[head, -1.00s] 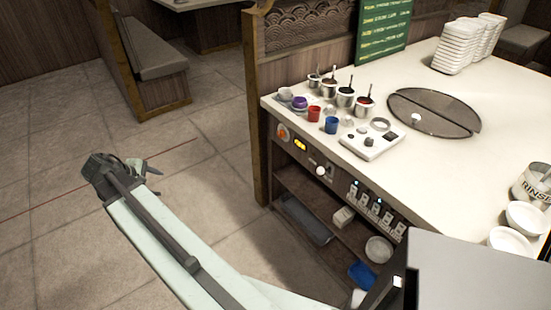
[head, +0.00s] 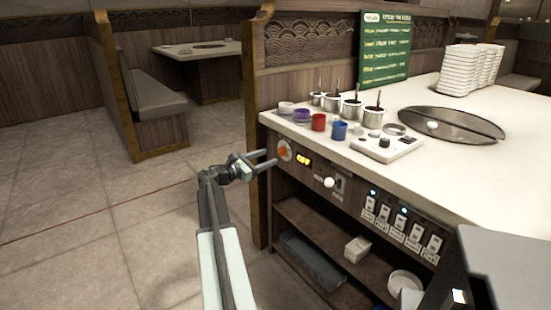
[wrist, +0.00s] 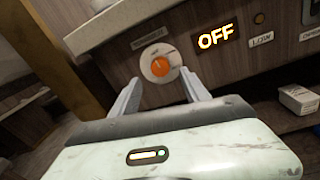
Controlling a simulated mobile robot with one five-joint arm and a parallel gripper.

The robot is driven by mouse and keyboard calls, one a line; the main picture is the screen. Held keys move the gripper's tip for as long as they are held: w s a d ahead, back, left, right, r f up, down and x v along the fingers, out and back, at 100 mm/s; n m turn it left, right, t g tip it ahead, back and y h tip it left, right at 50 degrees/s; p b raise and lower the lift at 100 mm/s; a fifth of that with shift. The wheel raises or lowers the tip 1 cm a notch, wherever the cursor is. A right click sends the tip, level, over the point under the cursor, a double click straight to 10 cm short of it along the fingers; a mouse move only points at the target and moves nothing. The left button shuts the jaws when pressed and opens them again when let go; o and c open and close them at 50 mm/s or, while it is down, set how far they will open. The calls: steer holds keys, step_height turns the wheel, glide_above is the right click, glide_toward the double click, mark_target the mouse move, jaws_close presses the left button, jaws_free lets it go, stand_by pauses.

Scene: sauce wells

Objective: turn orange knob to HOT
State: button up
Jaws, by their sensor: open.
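The orange knob (head: 282,152) sits on a pale round dial on the counter's front panel, at its left end. It also shows in the wrist view (wrist: 160,67), with a lit display (wrist: 216,37) to its right reading OFF. The display shows in the head view too (head: 303,160). My gripper (head: 269,158) is open, just left of and in front of the knob. In the wrist view its two fingers (wrist: 160,88) point at the panel, one on each side below the dial, with nothing between them. I cannot make out a HOT mark.
A white ball-ended lever (head: 329,183) and several switches (head: 393,222) lie right of the display. The counter top (head: 440,170) overhangs the panel, with cups and sauce pots near its edge. A wooden post (head: 262,200) stands left of the knob. Open shelves are below.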

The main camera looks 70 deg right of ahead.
mark_target(280, 152)
steer(key=x, duration=0.5)
steer(key=shift+d, duration=0.1)
jaws_close()
